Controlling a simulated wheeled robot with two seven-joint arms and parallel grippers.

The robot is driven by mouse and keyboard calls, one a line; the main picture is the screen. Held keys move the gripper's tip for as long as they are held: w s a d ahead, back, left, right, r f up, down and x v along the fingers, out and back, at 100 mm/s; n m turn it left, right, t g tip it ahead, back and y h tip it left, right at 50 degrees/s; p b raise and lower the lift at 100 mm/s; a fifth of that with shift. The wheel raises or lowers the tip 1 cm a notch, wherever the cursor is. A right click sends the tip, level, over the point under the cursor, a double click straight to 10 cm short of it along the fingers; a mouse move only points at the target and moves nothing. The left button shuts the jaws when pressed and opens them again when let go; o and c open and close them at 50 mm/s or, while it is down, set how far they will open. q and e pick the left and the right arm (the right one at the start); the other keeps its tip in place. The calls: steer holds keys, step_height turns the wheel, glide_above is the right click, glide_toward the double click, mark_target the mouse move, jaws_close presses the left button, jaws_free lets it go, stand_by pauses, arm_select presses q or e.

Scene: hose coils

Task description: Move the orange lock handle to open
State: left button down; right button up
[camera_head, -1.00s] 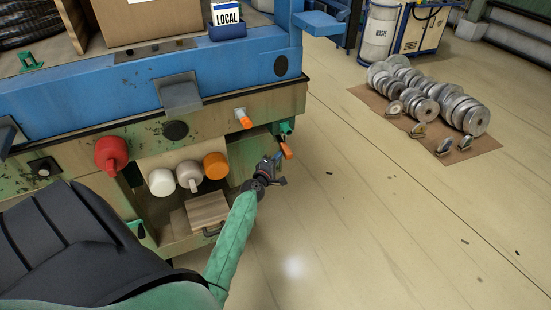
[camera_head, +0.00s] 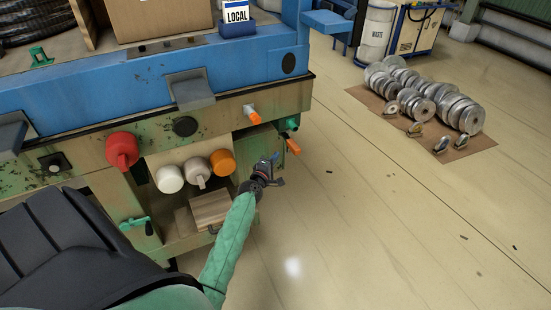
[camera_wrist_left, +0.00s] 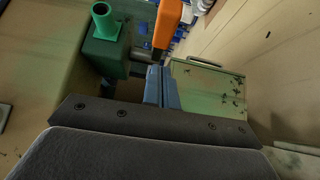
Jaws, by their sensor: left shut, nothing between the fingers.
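The orange lock handle (camera_head: 293,146) hangs below a green fitting (camera_head: 291,124) at the right corner of the machine. In the left wrist view the orange handle (camera_wrist_left: 168,25) stands at the top, right of the green fitting (camera_wrist_left: 106,25). My left gripper (camera_head: 275,157) is just left of and below the handle in the head view, shut and empty. Its blue fingers (camera_wrist_left: 160,88) point toward the handle's lower end in the wrist view. I cannot tell whether they touch it; a small gap seems to show in the head view. My right gripper is not in view.
Another orange lever (camera_head: 253,115) sits higher on the machine front. Red (camera_head: 122,149), white (camera_head: 170,179) and orange (camera_head: 222,162) knobs stick out to the left. A wooden block (camera_head: 209,208) lies below.

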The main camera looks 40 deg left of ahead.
arm_select(q)
steer(key=s+d+b, duration=0.2)
steer(key=s, duration=0.6)
steer(key=shift+d+f, duration=0.25)
steer(key=shift+d, duration=0.1)
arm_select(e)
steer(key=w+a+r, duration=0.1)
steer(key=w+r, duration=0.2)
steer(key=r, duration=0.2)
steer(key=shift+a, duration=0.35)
arm_select(q)
steer(key=shift+s, duration=0.1)
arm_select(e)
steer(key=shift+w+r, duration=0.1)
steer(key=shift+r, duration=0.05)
